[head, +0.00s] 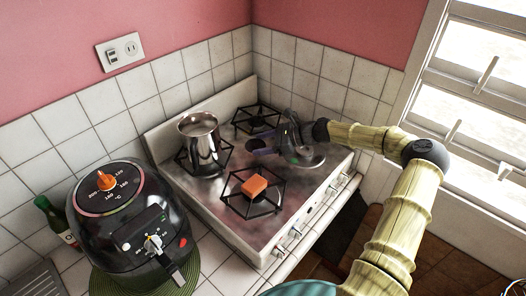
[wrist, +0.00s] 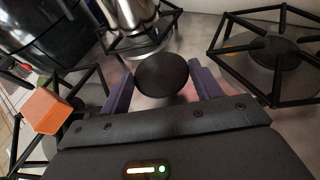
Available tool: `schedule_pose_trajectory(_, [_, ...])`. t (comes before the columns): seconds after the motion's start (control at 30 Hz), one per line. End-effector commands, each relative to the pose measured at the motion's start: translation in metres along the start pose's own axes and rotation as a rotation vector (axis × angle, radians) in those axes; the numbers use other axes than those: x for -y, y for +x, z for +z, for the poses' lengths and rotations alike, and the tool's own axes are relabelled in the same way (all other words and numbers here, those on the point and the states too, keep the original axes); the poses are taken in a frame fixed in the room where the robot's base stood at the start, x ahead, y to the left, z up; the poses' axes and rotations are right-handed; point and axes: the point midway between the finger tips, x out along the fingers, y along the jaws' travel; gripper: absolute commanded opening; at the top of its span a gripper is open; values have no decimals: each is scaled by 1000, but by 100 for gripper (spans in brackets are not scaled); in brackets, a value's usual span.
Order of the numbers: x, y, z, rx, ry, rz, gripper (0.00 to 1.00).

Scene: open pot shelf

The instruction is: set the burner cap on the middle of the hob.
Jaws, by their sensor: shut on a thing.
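The burner cap (wrist: 161,75) is a dark round disc in the wrist view. It sits between the two purple fingers of my gripper (wrist: 162,82), which is shut on it. In the head view my gripper (head: 262,145) is over the middle part of the hob (head: 213,188), between the burners; the cap is hard to make out there. The cap is close to the hob surface, but I cannot tell whether it touches. The hob is a stained steel top with black wire grates.
A steel pot (head: 199,140) stands on the back left grate. An orange block (head: 254,186) sits on the front left grate (head: 272,206). Another grate (head: 256,118) is at the back. A black air fryer (head: 135,225) stands left of the hob, with a green bottle (head: 57,222) beside it.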

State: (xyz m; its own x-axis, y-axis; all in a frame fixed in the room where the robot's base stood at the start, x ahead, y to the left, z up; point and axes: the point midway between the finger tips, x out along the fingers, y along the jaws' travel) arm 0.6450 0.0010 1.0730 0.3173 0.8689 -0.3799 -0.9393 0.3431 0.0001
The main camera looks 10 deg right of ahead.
Motion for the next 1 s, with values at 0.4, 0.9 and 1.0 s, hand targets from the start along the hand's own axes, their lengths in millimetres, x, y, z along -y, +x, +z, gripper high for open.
schedule_pose_trajectory(0.4, [0,8,-23,3,6,-2,40])
schedule_pose_trajectory(0.9, [2,11,-42,0,4,-9,66])
schedule_pose_trajectory(1.0, [1,13,-41,0,2,-7,85])
